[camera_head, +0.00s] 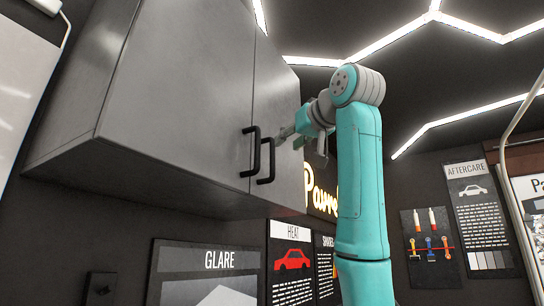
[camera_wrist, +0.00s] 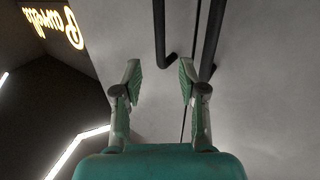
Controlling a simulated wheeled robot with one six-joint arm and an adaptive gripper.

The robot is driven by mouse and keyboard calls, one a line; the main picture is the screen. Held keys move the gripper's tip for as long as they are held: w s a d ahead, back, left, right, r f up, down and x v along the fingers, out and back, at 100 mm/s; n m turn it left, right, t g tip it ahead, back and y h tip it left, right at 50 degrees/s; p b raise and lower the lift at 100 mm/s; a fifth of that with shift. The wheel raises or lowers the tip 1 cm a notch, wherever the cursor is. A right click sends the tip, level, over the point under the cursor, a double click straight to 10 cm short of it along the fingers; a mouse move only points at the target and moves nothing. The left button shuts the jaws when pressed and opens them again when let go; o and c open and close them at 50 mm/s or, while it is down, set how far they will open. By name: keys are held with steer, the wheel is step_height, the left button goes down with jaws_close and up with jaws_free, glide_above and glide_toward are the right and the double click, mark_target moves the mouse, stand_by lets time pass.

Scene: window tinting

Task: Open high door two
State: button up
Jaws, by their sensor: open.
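A grey wall cabinet (camera_head: 100,155) hangs at the upper left with two closed doors side by side. The right door (camera_head: 277,100) has a black bar handle (camera_head: 268,165), and the left door (camera_head: 190,90) has its own black handle (camera_head: 252,150) beside the seam. My gripper (camera_head: 284,135) is at the right door's handle, just to its right. In the wrist view my open gripper (camera_wrist: 160,72) points at the doors. The right door's handle (camera_wrist: 159,25) lines up with the gap between the fingers; contact cannot be told. The other handle (camera_wrist: 212,40) is outside the right finger.
Below the cabinet are wall posters, including a GLARE panel (camera_head: 205,262) and a HEAT panel (camera_head: 290,260). A lit sign (camera_head: 320,192) is on the wall behind my arm. A tool board (camera_head: 428,248) hangs at right. Space right of the cabinet looks open.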

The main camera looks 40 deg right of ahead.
mark_target(274, 154)
steer(key=x, duration=1)
steer(key=shift+f, duration=0.1)
jaws_close()
